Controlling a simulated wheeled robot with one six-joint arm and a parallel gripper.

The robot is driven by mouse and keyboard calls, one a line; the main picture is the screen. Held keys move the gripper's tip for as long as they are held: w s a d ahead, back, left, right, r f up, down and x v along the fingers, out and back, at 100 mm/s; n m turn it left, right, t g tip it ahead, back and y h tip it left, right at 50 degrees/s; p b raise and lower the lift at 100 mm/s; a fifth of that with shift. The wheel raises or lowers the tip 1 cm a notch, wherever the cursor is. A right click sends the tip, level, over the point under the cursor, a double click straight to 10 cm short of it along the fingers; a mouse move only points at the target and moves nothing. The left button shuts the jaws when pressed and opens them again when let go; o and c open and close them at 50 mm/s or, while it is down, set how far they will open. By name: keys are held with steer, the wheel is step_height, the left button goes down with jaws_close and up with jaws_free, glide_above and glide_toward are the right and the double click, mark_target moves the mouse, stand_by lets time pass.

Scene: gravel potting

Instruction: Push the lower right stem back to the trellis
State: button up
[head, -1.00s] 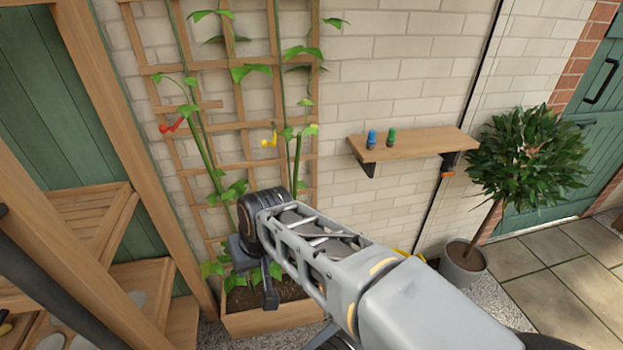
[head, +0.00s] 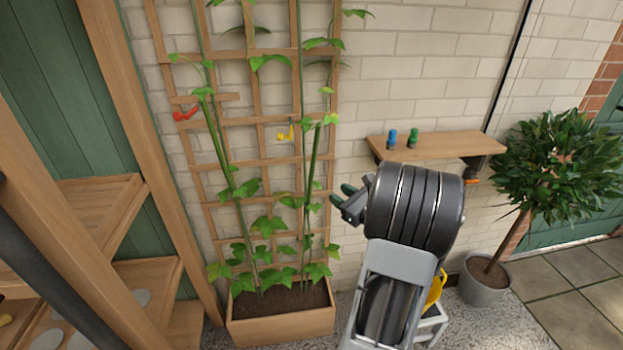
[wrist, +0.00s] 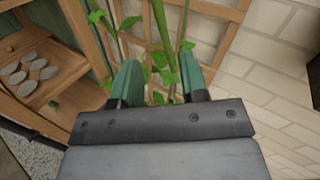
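The lower right stem (head: 312,165) rises from the wooden planter (head: 275,331) in front of the right side of the trellis (head: 334,70). Its leafy top stands near a yellow clip (head: 285,136) on the trellis. My gripper (head: 341,195) is just right of this stem in the head view, with green fingertips towards the trellis. In the wrist view my gripper (wrist: 160,80) is open, its two green fingers apart. Green stems and leaves (wrist: 162,72) show beyond and between them; I cannot tell whether any finger touches a stem.
A red clip (head: 184,115) sits on the trellis by the left stem (head: 216,140). A wall shelf (head: 440,147) with a blue and a green clip is right of my arm. A potted bush (head: 485,279) stands further right. Wooden shelving (head: 95,200) is at the left.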

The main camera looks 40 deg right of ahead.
mark_target(311, 181)
steer(key=w, duration=0.4)
steer(key=w+a+p, duration=0.1)
steer(key=w, duration=0.3)
steer(key=w+p, duration=0.1)
steer(key=w, duration=0.3)
steer(key=shift+w+a, duration=0.2)
steer(key=shift+w, duration=0.2)
steer(key=shift+c, duration=0.3)
jaws_close()
